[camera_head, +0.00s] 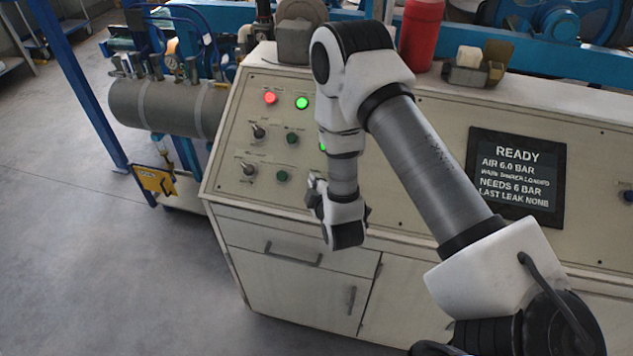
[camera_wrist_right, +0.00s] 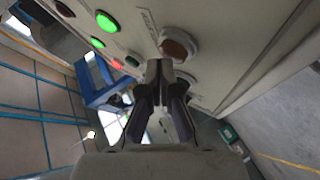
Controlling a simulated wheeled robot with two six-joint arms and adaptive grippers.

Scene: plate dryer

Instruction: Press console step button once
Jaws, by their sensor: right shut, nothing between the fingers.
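The beige console (camera_head: 420,130) carries lamps, switches and buttons on its sloped panel. My right gripper (camera_head: 315,190) is in front of the panel, shut and empty. In the right wrist view, the shut fingertips (camera_wrist_right: 161,66) are close to a round brown button (camera_wrist_right: 178,44) with a pale rim. I cannot tell if they touch it. The label (camera_wrist_right: 147,22) beside that button is unreadable. In the head view, my gripper and arm hide this part of the panel. A dark screen (camera_head: 515,178) reads READY, AIR 6.0 BAR, NEEDS 6 BAR, LAST LEAK NONE. My left gripper is not in view.
A red lamp (camera_head: 270,98) and a green lamp (camera_head: 302,102) are lit on the panel. Black selector switches (camera_head: 258,131) and dark green buttons (camera_head: 282,176) sit below them. A red cylinder (camera_head: 420,35) stands on the console top. A grey tank (camera_head: 165,105) is at left.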

